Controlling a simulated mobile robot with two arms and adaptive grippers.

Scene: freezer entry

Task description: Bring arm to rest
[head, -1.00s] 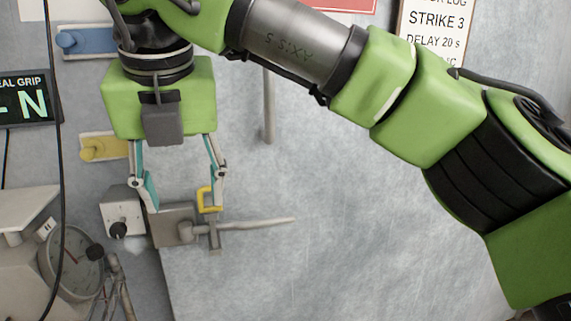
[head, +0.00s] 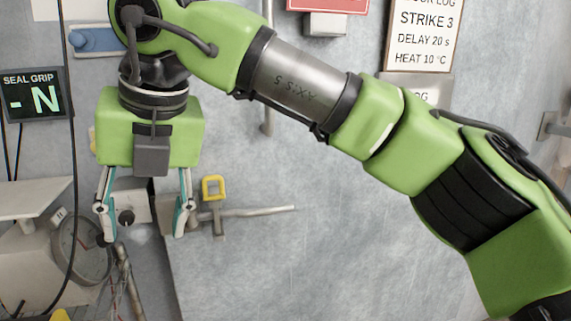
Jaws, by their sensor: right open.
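My right gripper (head: 139,235) hangs pointing down at the left of the head view. Its two fingers are spread apart with nothing between them. The right finger overlaps the lever's mounting plate in the picture; I cannot tell the depth gap. A grey box with a black knob (head: 127,216) shows behind and between the fingers. My left gripper is not in view.
A SEAL GRIP display (head: 33,95), a round gauge (head: 82,248) and a pale machine (head: 25,255) stand at left. A blue latch (head: 95,40) is above. A STRIKE 3 sign (head: 427,22) hangs at upper right. The door surface (head: 330,270) right of the lever is bare.

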